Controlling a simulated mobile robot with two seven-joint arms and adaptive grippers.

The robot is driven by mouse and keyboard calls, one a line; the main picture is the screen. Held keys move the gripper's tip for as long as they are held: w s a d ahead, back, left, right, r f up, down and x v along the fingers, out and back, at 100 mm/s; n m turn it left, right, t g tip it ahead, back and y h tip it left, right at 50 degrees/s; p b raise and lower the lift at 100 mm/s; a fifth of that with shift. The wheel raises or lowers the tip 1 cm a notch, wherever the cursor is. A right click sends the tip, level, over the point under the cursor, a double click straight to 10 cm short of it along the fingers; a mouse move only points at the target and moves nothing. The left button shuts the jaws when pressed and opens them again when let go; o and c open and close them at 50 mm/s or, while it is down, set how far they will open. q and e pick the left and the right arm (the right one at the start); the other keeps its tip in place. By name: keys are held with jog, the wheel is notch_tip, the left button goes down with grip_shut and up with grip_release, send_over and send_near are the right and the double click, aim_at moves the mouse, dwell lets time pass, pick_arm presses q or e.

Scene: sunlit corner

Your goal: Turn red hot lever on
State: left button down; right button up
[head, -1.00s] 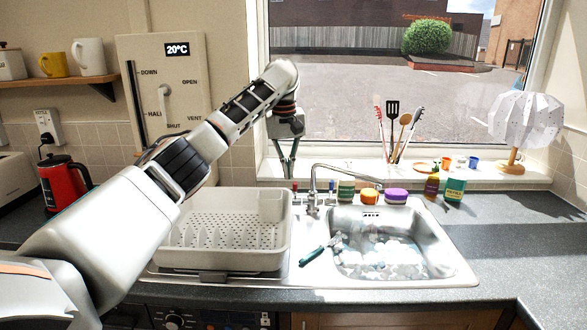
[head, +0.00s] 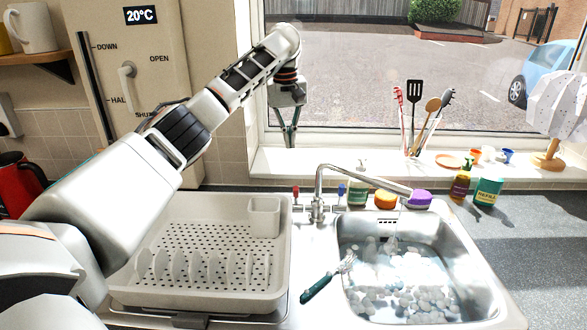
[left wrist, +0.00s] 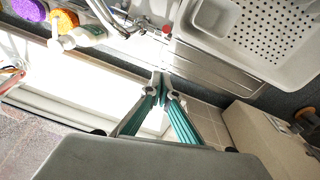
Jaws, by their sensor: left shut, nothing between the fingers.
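The red hot lever (head: 296,191) is a small red-topped handle at the left of the chrome tap (head: 318,208), behind the sink. It also shows as a red spot in the left wrist view (left wrist: 166,29). My left gripper (head: 290,144) points downward in front of the window sill, above the red lever in the picture and apart from it. Its teal-sided fingers are closed together with nothing between them, as the left wrist view (left wrist: 160,76) shows. A blue lever (head: 341,190) is at the tap's right. My right gripper is not in view.
The sink (head: 485,285) holds water and suds. A green-handled brush (head: 317,287) lies on its left rim. The dish rack (head: 125,292) fills the left drainer. Bottles and sponges stand behind the sink; a utensil holder (head: 411,150) stands on the sill.

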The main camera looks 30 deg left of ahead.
pick_arm(q)
jog(key=shift+s+d+f, duration=0.35)
jog(key=shift+d+f, duration=0.1)
jog(key=shift+f, duration=1.4)
jog(key=shift+s+d+f, duration=0.3)
jog(key=shift+d+f, duration=0.1)
jog(key=shift+f, duration=1.45)
jog(key=shift+s+d+f, duration=0.35)
jog(key=shift+d+f, duration=0.1)
jog(key=shift+f, duration=1.4)
